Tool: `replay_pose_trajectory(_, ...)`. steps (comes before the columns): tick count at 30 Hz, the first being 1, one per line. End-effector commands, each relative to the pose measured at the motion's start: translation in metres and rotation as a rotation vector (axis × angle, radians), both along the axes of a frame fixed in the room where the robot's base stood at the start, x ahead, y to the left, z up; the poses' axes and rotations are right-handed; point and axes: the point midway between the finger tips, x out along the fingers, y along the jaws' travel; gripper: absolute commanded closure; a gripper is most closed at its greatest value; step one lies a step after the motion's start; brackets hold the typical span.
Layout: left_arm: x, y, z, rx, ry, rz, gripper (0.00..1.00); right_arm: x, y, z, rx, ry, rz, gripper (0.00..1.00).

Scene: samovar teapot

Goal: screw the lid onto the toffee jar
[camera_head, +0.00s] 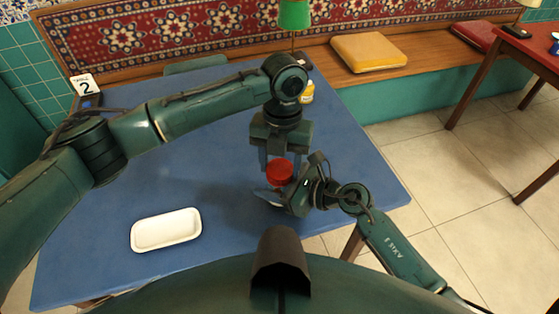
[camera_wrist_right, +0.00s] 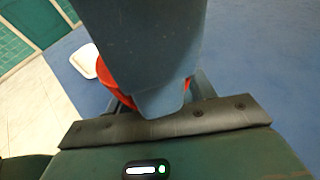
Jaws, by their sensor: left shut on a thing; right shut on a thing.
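The red lid (camera_head: 279,170) shows near the table's right front part in the head view. My left gripper (camera_head: 280,160) points down from above, its fingers shut on the lid's sides. My right gripper (camera_head: 277,195) comes in from the right, low over the table, shut on the jar just below the lid. The toffee jar is almost wholly hidden by the fingers, so I cannot tell how the lid sits on it. In the right wrist view a large grey-blue finger (camera_wrist_right: 145,60) covers the middle, with a red part (camera_wrist_right: 104,84) beside it.
A white tray (camera_head: 166,230) lies on the blue table (camera_head: 110,200) to the left. A yellow-labelled jar (camera_head: 307,92) and a green-shaded lamp (camera_head: 294,14) are at the back. A number 2 card (camera_head: 86,85) stands at the far left corner. The table's right edge is close to my right arm.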

Motion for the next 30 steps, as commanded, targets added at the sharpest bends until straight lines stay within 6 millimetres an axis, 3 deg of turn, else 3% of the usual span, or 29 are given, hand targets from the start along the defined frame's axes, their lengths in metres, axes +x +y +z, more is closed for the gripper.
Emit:
replay_pose_trajectory(10,0.0,-0.001,0.001,-0.002,-0.001,-0.045,0.7,0.0,0.0,-0.001,0.0,0.001,0.0,1.0)
replay_pose_trajectory(11,0.0,-0.001,0.001,-0.002,-0.001,-0.045,0.48,0.0,0.0,-0.001,0.0,0.001,0.0,1.0)
replay_pose_trajectory(18,0.0,-0.001,0.001,-0.001,0.0,-0.044,0.29,0.0,0.0,-0.001,0.0,0.001,0.0,1.0)
replay_pose_trajectory(26,-0.001,-0.002,0.001,-0.004,0.001,-0.045,0.27,-0.001,0.001,-0.001,-0.001,0.0,0.002,1.0)
replay_pose_trajectory(30,-0.001,-0.003,0.01,-0.006,-0.001,-0.047,0.27,-0.001,0.001,0.0,-0.001,0.0,0.003,1.0)
